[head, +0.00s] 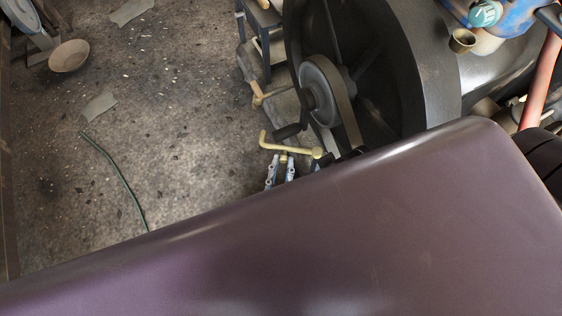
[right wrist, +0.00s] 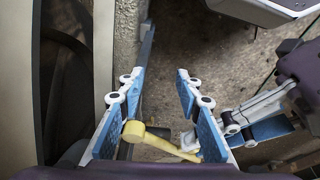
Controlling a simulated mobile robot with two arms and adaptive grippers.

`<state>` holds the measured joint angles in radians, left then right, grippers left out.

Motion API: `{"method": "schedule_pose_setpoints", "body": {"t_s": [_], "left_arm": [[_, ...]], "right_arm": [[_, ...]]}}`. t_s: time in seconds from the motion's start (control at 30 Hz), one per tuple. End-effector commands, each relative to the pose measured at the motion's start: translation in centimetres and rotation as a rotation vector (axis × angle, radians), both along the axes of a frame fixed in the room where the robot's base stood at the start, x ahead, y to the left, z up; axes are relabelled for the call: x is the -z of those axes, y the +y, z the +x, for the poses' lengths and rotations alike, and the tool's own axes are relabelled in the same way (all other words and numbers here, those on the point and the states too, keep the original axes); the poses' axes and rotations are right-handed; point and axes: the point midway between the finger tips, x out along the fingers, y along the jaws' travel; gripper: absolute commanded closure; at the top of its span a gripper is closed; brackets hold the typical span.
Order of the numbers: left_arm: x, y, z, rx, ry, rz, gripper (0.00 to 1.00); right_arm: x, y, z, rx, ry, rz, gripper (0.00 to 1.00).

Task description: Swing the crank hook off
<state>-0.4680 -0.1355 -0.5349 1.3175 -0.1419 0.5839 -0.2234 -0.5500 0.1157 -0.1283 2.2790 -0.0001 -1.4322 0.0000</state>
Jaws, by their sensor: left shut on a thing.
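The yellow crank hook (head: 295,149) lies below the pulley in the head view, with an upturned end at left and a round end at right. My left gripper (head: 282,160) reaches up to its middle from below and is shut on it. In the right wrist view the hook (right wrist: 162,144) shows between and beyond the blue fingers of my right gripper (right wrist: 157,80), which are apart. My left gripper (right wrist: 192,138) comes in there from the right, near the hook's middle. Whether a right finger touches the hook is unclear.
The large dark flywheel (head: 418,75) and its pulley (head: 322,88) stand just above the hook. A second yellow handle (head: 262,95) and a black grip (head: 287,132) are close by. My purple arm hides the lower part of the head view. Open floor lies left, with a green hose (head: 115,170).

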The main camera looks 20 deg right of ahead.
Motion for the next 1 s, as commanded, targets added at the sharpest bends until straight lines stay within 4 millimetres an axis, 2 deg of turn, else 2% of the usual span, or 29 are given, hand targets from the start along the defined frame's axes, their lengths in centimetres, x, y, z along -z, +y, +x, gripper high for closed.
{"method": "schedule_pose_setpoints", "body": {"t_s": [0.53, 0.57, 0.7, 1.0], "left_arm": [[-0.1, -0.09, -0.02, 0.0, -0.001, -0.003, 1.0], [-0.1, -0.09, -0.02, 0.0, -0.001, -0.003, 0.8], [-0.08, -0.08, -0.04, 0.0, -0.001, -0.003, 0.65], [0.0, -0.01, -0.19, 0.0, 0.001, -0.001, 0.65]], "right_arm": [[0.45, -0.01, -0.03, 0.0, 0.005, -0.001, 0.68], [0.45, 0.0, -0.03, 0.0, 0.005, -0.001, 0.68], [0.45, 0.0, -0.03, 0.0, 0.005, -0.001, 0.68], [0.29, 0.12, 0.18, -0.002, -0.002, 0.002, 0.68]]}}
